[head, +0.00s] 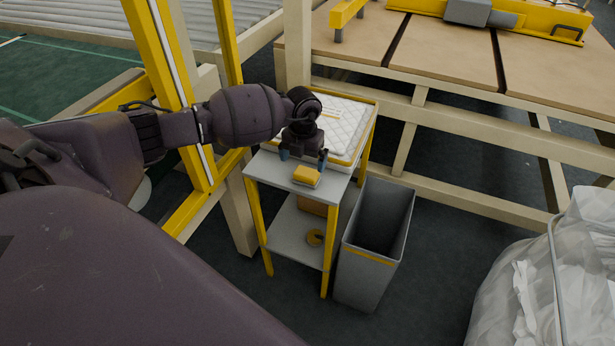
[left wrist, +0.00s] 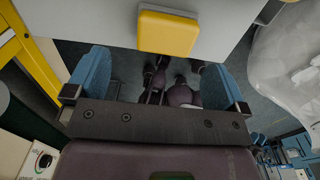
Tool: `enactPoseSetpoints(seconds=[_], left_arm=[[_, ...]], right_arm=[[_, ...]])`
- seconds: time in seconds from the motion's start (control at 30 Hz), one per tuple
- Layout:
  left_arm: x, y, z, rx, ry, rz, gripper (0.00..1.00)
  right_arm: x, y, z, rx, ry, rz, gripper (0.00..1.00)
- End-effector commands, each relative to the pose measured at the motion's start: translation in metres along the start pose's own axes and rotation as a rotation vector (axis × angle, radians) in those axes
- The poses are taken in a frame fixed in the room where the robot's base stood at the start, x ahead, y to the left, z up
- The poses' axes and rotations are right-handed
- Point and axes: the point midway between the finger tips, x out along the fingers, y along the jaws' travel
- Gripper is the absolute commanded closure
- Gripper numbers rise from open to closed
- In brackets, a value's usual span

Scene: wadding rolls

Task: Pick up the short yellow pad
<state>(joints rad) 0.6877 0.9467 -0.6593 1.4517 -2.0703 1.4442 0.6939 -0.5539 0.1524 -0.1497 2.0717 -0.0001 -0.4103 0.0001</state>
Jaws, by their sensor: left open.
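The short yellow pad (head: 306,176) lies near the front edge of the grey top of a small yellow-legged stand (head: 270,166). My left gripper (head: 303,157) is over the stand top, just behind the pad in the head view, with its two blue fingers apart and nothing between them. In the left wrist view the pad (left wrist: 168,33) lies beyond the open fingers of my left gripper (left wrist: 155,68), near the table edge, and does not touch them. The pad shows whole. My right gripper is not in view.
A white quilted stack (head: 345,125) sits at the back of the stand top. A tall grey bin (head: 375,240) stands right of the stand. A clear bag of white scraps (head: 550,280) is at far right.

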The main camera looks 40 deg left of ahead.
Motion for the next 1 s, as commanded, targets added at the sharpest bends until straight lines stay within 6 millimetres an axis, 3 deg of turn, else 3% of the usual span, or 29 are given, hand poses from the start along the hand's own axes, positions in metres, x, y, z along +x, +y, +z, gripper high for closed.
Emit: enactPoseSetpoints(seconds=[0.27,0.53,0.83,1.0], left_arm=[[0.02,-0.003,0.002,0.001,0.003,-0.002,0.0],[0.056,-0.007,0.005,0.001,0.004,-0.001,0.0],[0.059,-0.007,0.006,0.001,-0.001,-0.003,0.0],[0.059,-0.007,0.006,0.001,-0.001,-0.002,0.26]], right_arm=[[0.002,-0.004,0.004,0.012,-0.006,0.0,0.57],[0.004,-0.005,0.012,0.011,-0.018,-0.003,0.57],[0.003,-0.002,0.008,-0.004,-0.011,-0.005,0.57],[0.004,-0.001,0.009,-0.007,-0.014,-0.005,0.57]])
